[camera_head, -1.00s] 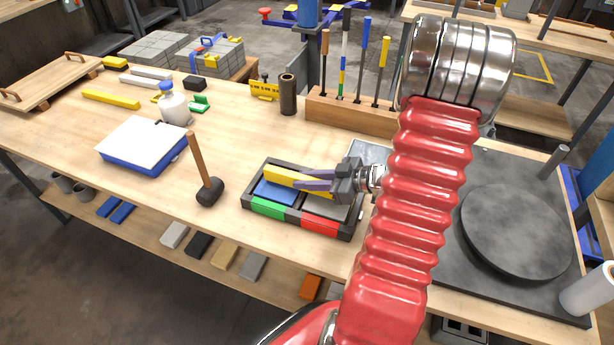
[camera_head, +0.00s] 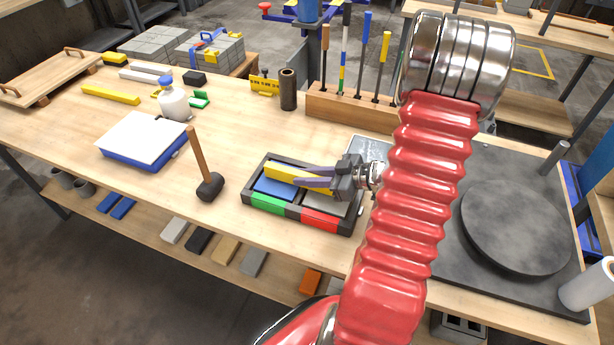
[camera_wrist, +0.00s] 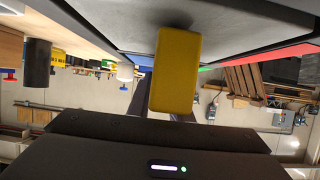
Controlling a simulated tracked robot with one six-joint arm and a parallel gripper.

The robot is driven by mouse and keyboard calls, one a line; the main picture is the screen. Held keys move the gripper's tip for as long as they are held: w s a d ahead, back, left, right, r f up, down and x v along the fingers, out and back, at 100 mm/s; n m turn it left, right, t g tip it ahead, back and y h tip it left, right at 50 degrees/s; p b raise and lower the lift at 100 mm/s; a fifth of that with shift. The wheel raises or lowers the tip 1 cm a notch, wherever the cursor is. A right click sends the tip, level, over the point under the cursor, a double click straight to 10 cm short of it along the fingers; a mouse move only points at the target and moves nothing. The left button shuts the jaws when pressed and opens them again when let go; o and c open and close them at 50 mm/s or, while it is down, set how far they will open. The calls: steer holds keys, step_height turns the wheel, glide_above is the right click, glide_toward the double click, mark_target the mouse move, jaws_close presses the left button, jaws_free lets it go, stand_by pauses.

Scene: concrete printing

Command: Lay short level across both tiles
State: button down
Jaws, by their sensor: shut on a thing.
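The short level is a yellow bar (camera_head: 284,172). My gripper (camera_head: 312,178) is shut on it, with the fingers along its sides. The level lies over the dark two-bay tray (camera_head: 247,194). Its free end is above the blue tile (camera_head: 272,188) in the left bay and it points toward the grey tile (camera_head: 327,204) in the right bay. My fingers partly cover the level and tiles. I cannot tell whether it touches the tiles. In the wrist view the yellow end of the level (camera_wrist: 175,75) shows close to the tray's grey surface.
The tray's front edge has a green label (camera_head: 268,204) and a red label (camera_head: 320,221). A mallet (camera_head: 209,187) stands left of the tray. A wooden tool rack (camera_head: 350,110) is behind it. A dark plate with a round disc (camera_head: 525,230) lies right. Bench between mallet and rack is clear.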

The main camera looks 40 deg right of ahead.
steer(key=shift+f, duration=0.2)
stand_by(0.3)
steer(key=c, duration=1.5)
jaws_free()
steer(key=shift+c, duration=0.2)
steer(key=v, duration=1.3)
steer(key=shift+s+d+r, duration=0.2)
steer(key=shift+s+d, duration=0.05)
steer(key=shift+w, duration=0.1)
